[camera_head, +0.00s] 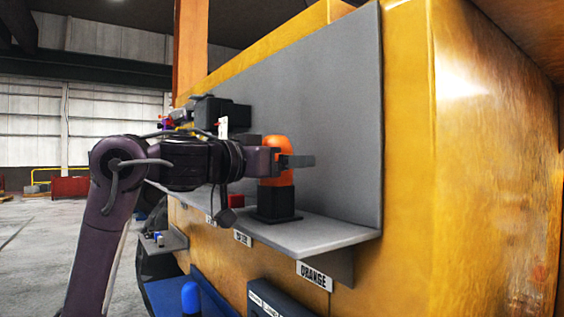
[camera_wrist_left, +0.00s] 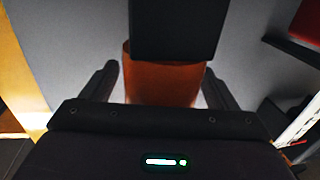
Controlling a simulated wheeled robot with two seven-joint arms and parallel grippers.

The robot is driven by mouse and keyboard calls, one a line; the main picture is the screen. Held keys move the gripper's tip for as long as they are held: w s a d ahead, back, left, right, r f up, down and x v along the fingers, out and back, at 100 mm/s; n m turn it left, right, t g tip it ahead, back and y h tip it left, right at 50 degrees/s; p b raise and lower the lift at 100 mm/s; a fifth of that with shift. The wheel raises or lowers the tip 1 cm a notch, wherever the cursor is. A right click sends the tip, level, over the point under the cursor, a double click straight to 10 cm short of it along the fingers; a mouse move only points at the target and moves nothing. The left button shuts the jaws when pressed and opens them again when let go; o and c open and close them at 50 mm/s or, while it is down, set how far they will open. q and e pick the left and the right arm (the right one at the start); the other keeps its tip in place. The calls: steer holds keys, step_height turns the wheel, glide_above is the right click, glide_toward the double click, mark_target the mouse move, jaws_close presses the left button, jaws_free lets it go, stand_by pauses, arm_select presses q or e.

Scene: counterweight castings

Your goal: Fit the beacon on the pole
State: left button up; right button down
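The orange beacon (camera_head: 277,147) stands upright on its square black base (camera_head: 276,203) on the grey shelf, above a label reading ORANGE. My left gripper (camera_head: 290,161) reaches in from the left at the beacon's body, above the base. In the left wrist view the orange body (camera_wrist_left: 162,84) lies between the two fingers, with the black base (camera_wrist_left: 178,25) beyond it. The fingers look open, with narrow light gaps beside the body. Any contact is hard to judge. My right gripper is not in view. I cannot make out a pole.
The grey shelf (camera_head: 325,234) has a tall grey back panel (camera_head: 345,120) close behind the beacon. A small red item (camera_head: 236,200) sits farther along the shelf. Below are a dark blue labelled box (camera_head: 272,302) and a blue rounded object (camera_head: 191,297). Open floor lies left.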

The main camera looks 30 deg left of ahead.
arm_select(q)
steer(key=shift+s+a+f, duration=0.1)
steer(key=shift+s, duration=0.25)
steer(key=b+v, duration=0.2)
steer(key=v, duration=0.5)
